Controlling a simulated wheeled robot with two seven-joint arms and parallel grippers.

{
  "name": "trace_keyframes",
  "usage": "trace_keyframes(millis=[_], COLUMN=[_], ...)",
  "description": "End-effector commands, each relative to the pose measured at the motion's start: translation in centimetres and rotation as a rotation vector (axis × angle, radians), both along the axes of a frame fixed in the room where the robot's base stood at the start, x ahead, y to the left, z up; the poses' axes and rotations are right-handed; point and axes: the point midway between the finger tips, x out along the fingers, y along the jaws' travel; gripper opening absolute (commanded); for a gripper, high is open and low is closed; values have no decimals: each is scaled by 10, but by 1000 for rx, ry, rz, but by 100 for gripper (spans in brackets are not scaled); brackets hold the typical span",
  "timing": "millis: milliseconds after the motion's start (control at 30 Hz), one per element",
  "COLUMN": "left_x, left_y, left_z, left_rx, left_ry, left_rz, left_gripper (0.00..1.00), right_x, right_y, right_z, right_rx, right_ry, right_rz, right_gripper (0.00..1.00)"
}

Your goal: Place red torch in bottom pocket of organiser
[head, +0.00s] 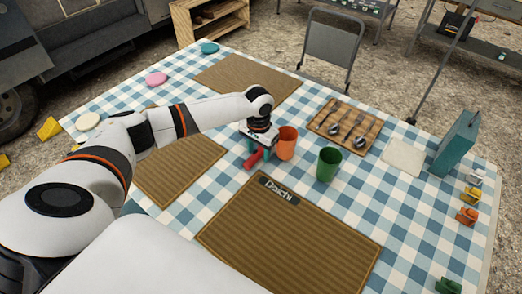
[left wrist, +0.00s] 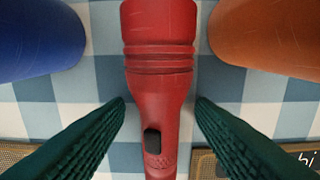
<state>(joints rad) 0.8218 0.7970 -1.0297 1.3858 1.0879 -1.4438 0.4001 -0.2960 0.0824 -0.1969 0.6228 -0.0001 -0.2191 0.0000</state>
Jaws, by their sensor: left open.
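The red torch (head: 253,160) lies on the checked cloth in the head view, beside the orange cup. My left gripper (head: 259,151) is over it, pointing down. In the left wrist view the torch (left wrist: 160,85) lies lengthwise between the two green ribbed fingers, its wide head towards the top. The fingers are open, with a gap on each side of the torch. No pocketed organiser can be made out for certain; a teal upright box (head: 456,143) stands at the table's right edge, its front turned away. My right gripper is not in view.
An orange cup (head: 286,143) and a green cup (head: 328,164) stand right of the gripper. A blue cup (left wrist: 40,40) is close on the other side in the wrist view. A wooden tray with utensils (head: 345,124) lies behind. Brown mats (head: 290,240) lie flat and clear.

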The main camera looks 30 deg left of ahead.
Motion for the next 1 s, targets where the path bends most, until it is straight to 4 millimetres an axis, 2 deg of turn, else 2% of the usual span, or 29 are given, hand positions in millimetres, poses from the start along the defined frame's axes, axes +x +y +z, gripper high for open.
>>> trace_keyframes(millis=[100, 133, 400, 433, 667, 767, 1000], left_x=[0, 0, 0, 0, 0, 1, 1], left_y=[0, 0, 0, 0, 0, 0, 0], left_z=[0, 0, 0, 0, 2, 9, 54], left_rx=[0, 0, 0, 0, 0, -1, 0], left_ry=[0, 0, 0, 0, -1, -3, -6], left_rz=[0, 0, 0, 0, 0, 0, 0], left_gripper=[50, 47, 2, 0, 0, 0, 0], right_x=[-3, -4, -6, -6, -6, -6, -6], right_y=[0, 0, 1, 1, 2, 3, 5], right_z=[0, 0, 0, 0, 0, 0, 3], right_rx=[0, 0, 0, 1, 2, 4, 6], right_ry=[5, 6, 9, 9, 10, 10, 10], right_rz=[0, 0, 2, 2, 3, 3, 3], right_gripper=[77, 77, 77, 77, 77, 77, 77])
